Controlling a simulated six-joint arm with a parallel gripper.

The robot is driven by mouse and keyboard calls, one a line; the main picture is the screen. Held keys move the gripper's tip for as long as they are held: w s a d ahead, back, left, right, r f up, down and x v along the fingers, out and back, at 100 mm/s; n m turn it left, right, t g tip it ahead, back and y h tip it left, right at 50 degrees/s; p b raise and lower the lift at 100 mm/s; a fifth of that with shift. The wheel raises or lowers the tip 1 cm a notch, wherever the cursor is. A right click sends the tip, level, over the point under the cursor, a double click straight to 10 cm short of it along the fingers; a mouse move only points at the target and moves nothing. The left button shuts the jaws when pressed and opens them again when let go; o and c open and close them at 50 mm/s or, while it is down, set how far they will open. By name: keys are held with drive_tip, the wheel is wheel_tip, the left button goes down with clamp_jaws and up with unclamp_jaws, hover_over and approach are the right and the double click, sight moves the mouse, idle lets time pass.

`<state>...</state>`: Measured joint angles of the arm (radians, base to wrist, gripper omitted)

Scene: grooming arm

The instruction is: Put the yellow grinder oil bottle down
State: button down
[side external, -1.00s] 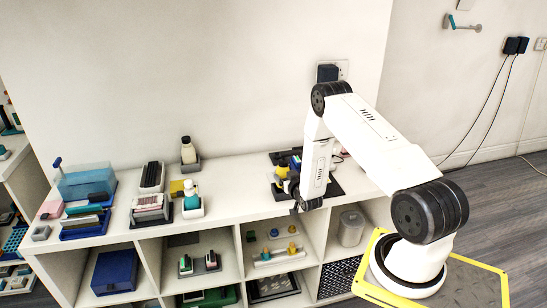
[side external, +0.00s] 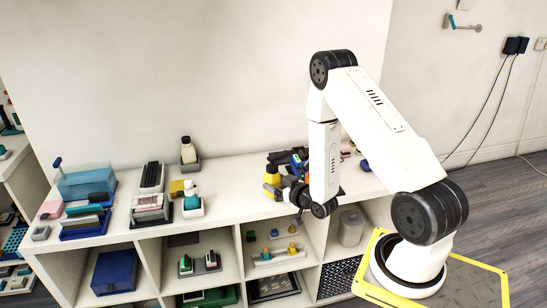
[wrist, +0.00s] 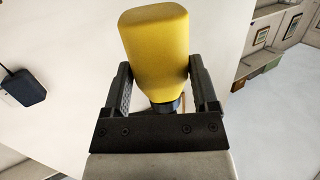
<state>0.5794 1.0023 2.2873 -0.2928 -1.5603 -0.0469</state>
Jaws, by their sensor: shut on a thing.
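The yellow grinder oil bottle (wrist: 155,45) is between the two dark fingers of my gripper (wrist: 160,80) in the wrist view. My gripper is shut on it near its dark neck, and the broad yellow body extends beyond the fingertips. In the side view the bottle (side external: 271,176) shows small at the left of my gripper (side external: 281,183), over the right part of the white shelf top. Dark parts and my wrist crowd this spot, so the bottle's tilt and any contact below it are hard to tell.
The white shelf unit (side external: 232,208) has several items on top. A white bottle with a teal cap (side external: 192,199) and a cream bottle (side external: 187,152) stand left of my gripper. Bare shelf top lies between them and my gripper. A wall stands behind.

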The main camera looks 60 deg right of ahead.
drive_tip(key=shift+s+a+r, duration=0.4)
drive_tip(key=shift+a+r, duration=0.05)
drive_tip(key=shift+a, duration=0.3)
drive_tip(key=shift+w+d+f, duration=0.75)
drive_tip(key=shift+w+f, duration=0.8)
drive_tip(key=shift+w, duration=0.6)
drive_tip(key=shift+w+d+f, duration=0.8)
drive_tip(key=shift+w+f, duration=0.8)
drive_tip(key=shift+w, duration=0.5)
drive_tip(key=shift+w+d+f, duration=0.75)
drive_tip(key=shift+w+f, duration=0.8)
drive_tip(key=shift+w, duration=0.6)
drive_tip(key=shift+w+d+f, duration=0.1)
drive_tip(key=shift+w+f, duration=0.1)
drive_tip(key=shift+f, duration=1.6)
drive_tip(key=shift+f, duration=0.1)
